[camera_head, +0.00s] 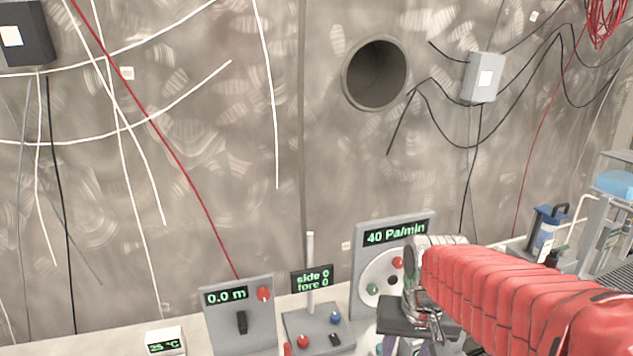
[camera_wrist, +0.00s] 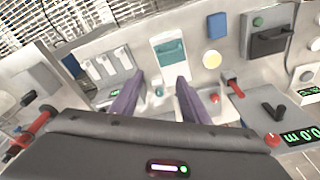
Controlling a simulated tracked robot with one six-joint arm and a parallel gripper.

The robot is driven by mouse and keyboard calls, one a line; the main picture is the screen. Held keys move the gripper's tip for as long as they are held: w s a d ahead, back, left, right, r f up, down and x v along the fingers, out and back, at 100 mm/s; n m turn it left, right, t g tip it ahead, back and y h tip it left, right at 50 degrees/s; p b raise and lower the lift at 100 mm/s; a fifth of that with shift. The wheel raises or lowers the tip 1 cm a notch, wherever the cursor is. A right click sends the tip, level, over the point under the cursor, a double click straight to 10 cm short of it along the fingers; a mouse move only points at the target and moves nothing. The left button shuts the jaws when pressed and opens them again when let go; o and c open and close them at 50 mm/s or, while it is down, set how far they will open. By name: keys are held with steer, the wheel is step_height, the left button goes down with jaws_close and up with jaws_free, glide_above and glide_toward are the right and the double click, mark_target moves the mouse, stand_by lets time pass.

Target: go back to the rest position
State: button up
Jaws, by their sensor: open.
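My gripper (camera_wrist: 158,95) shows in the wrist view as two purple fingers spread apart, with nothing between them. In the head view my arm, in a red ribbed sleeve, reaches in from the right. Its wrist end is in front of the panel reading 40 Pa/min (camera_head: 368,240) and hides part of it. The fingertips are low in that view and hard to make out. In the wrist view the fingers point toward a bench with panels, apart from a white and teal panel (camera_wrist: 170,48) beyond them.
A panel reading 0.0 m (camera_head: 225,318), a post panel reading side 0, force 0 (camera_head: 312,280) and a 25 °C box (camera_head: 166,342) stand left of my gripper. Cables and a round wall opening (camera_head: 376,73) are behind.

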steer(key=s+r+n+t, duration=0.1)
steer(key=s+r+t, duration=0.2)
steer(key=s, duration=0.8)
steer(key=shift+a+r+n+t, duration=0.2)
steer(key=shift+r+n+t, duration=0.15)
steer(key=shift+r, duration=0.7)
